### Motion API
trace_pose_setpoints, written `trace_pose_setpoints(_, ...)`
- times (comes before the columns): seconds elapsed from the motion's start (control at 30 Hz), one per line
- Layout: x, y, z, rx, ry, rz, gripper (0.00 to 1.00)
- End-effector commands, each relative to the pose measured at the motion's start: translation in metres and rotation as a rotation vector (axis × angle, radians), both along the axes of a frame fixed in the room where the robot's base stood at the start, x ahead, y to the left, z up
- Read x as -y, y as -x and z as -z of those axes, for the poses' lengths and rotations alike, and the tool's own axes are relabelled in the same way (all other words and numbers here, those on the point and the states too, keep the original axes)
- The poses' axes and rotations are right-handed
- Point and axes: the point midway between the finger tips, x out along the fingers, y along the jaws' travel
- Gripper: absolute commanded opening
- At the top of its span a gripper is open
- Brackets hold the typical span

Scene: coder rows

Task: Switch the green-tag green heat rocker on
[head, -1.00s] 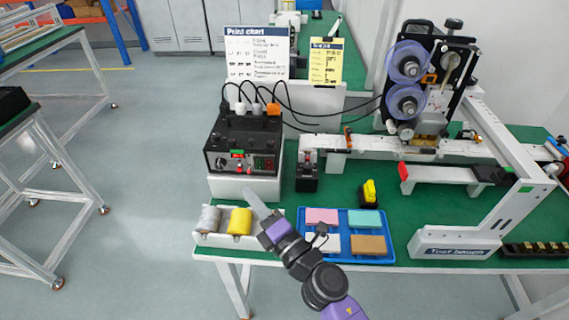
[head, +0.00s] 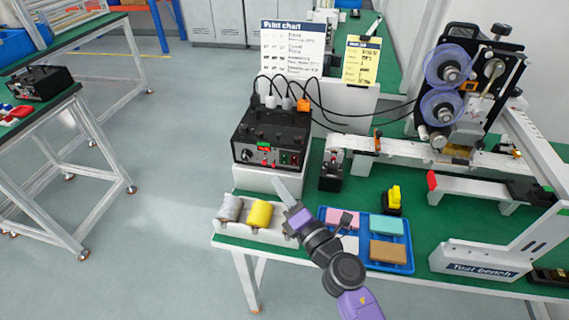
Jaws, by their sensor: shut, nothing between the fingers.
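The black control box (head: 272,128) stands on a white block at the back left of the green bench. Its front panel has a knob at left, a small green tag (head: 263,144) near the top middle, and small red and green parts below. A green rocker (head: 285,158) shows at the right of the panel; its tilt is too small to tell. My gripper (head: 276,180) is shut and empty, its pale narrow tip pointing up toward the panel from just below and in front. Whether it touches the box cannot be told.
A blue tray (head: 403,267) of coloured blocks lies right of my arm. Black cables rise from the box top. A black unit (head: 332,170) stands beside it.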

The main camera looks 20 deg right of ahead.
Motion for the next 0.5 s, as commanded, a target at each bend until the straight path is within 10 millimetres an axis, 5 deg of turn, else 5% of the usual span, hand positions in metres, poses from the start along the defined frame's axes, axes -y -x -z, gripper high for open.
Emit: trace_pose_setpoints(0.5, 0.03, -0.041, 0.008, 0.0, -0.001, 0.0, 0.0)
